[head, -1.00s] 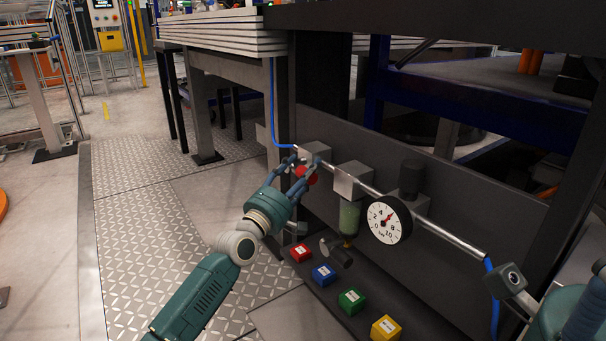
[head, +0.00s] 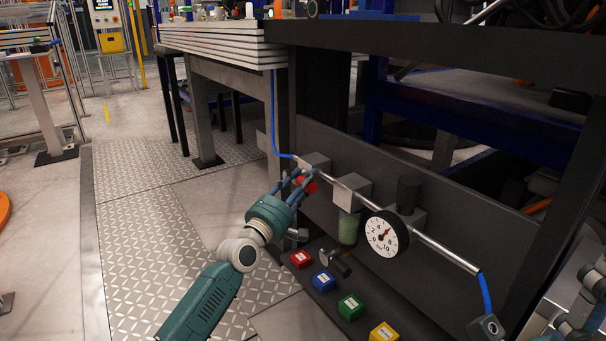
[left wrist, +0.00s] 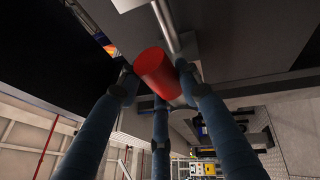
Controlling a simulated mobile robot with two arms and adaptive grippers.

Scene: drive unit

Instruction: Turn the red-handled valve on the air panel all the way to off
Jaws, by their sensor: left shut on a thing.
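The red handle (head: 310,186) of the valve sits low on the grey air panel, just under the left end of the silver pipe. My left gripper (head: 305,179) reaches it from the lower left and is shut on it. In the left wrist view the red handle (left wrist: 155,68) is a short red cylinder between my three blue fingers, with the pipe beyond it. The valve's body behind the handle is mostly hidden. My right gripper (head: 578,312) is only partly in view at the lower right corner; its finger state is unclear.
Along the pipe are a filter with a green bowl (head: 348,228) and a round gauge (head: 386,234). Red (head: 300,259), blue (head: 323,281), green (head: 350,306) and yellow (head: 384,333) blocks line the ledge below. A dark tabletop (head: 430,38) overhangs the panel.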

